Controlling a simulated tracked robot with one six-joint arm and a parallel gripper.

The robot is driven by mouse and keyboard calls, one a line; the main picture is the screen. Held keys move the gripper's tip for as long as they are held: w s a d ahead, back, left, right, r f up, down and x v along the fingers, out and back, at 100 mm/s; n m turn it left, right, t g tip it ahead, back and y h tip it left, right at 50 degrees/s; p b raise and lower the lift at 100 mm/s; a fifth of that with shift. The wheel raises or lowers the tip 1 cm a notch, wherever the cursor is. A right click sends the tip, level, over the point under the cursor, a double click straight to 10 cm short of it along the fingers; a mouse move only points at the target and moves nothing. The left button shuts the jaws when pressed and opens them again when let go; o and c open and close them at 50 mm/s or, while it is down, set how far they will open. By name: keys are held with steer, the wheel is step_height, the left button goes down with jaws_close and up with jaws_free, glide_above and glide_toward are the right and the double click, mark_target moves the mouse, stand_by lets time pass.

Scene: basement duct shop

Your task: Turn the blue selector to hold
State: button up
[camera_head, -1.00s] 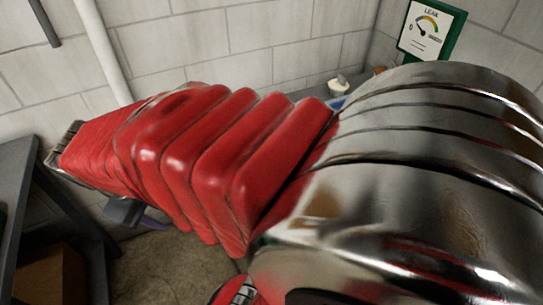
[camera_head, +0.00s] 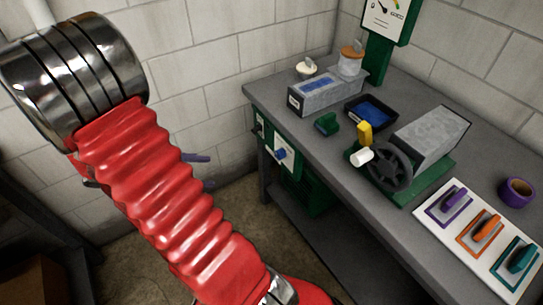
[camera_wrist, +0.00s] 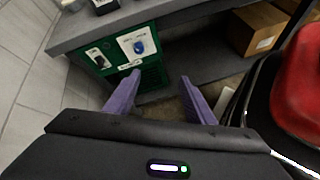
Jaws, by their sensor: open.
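The blue selector (camera_head: 280,153) is a small knob on a white plate, on the green panel (camera_head: 287,170) at the end of the workbench. It also shows in the wrist view (camera_wrist: 139,46), above my left finger. The lettering on its plate is too small to read. My gripper (camera_wrist: 158,90) has two purple fingers, spread apart with nothing between them. It is short of the panel and below the selector in the wrist picture. In the head view my gripper (camera_head: 200,171) is mostly hidden behind my red arm sleeve.
A second white plate with a dark switch (camera_wrist: 97,57) sits left of the selector. The grey workbench (camera_head: 330,150) carries a grey box (camera_head: 328,93), a machine with a handwheel (camera_head: 388,166) and a tool board (camera_head: 450,232). Cardboard boxes (camera_wrist: 258,28) stand on the lower shelf.

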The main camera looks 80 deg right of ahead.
steer(key=s+d+f+n+g+h, duration=0.3)
steer(key=d+f, duration=0.4)
steer(key=d, duration=0.1)
steer(key=n+h, duration=0.3)
steer(key=n, duration=0.2)
glide_toward(277, 156)
steer(key=v, duration=0.4)
steer(key=shift+w+a, duration=0.2)
steer(key=shift+w, duration=0.2)
steer(key=shift+d, duration=0.1)
steer(key=x, duration=1.3)
steer(key=shift+s+d, duration=0.1)
steer(key=shift+s, duration=0.3)
steer(key=shift+c, duration=0.5)
steer(key=c, duration=1)
